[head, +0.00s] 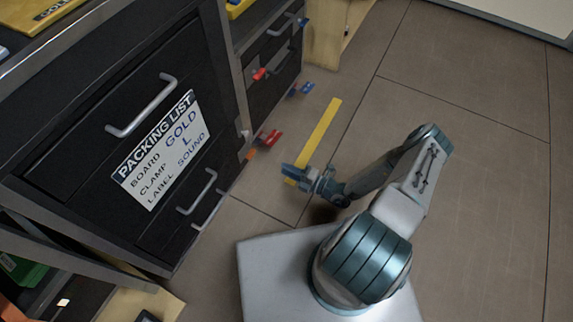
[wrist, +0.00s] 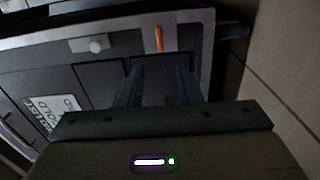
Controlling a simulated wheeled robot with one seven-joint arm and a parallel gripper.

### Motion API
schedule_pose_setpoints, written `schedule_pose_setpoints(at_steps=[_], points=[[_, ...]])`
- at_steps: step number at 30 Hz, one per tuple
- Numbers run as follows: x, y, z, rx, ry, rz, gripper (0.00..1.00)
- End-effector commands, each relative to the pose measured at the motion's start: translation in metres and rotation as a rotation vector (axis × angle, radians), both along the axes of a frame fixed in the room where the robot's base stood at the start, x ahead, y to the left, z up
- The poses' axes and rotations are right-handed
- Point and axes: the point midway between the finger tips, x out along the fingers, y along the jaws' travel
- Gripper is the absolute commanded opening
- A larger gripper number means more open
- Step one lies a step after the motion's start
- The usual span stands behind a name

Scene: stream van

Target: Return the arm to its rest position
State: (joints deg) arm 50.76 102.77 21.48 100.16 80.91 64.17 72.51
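My arm reaches out from the base, bent at its joints, with my gripper (head: 290,172) low over the floor by the dark cabinet (head: 75,95). In the wrist view my gripper (wrist: 159,75) has its two dark fingers apart, with nothing held between them. Beyond the fingers is the cabinet front, tilted in that view. In the head view the gripper covers the near end of a yellow floor strip (head: 323,128); I cannot tell its exact height above the floor.
The cabinet has a silver drawer handle (head: 143,107) and a packing list (head: 161,150) reading gold, L, sound. Red clips (head: 268,138) and blue clips (head: 300,89) stick out along its edge. An orange piece (wrist: 159,39) shows in the wrist view. Open floor (head: 490,160) lies right.

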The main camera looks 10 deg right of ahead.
Motion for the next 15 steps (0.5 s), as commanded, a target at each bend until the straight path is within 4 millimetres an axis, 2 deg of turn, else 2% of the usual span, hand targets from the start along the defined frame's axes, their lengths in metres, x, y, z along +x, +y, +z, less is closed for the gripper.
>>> schedule_pose_setpoints(at_steps=[7, 10, 13, 15], points=[[0.0, 0.0, 0.0, -0.001, -0.001, 0.0, 0.32], [0.001, -0.001, 0.007, -0.014, -0.014, 0.014, 0.32], [0.003, -0.003, 0.028, -0.064, -0.063, 0.066, 0.32], [0.003, -0.004, 0.052, -0.12, -0.12, 0.127, 0.32]])
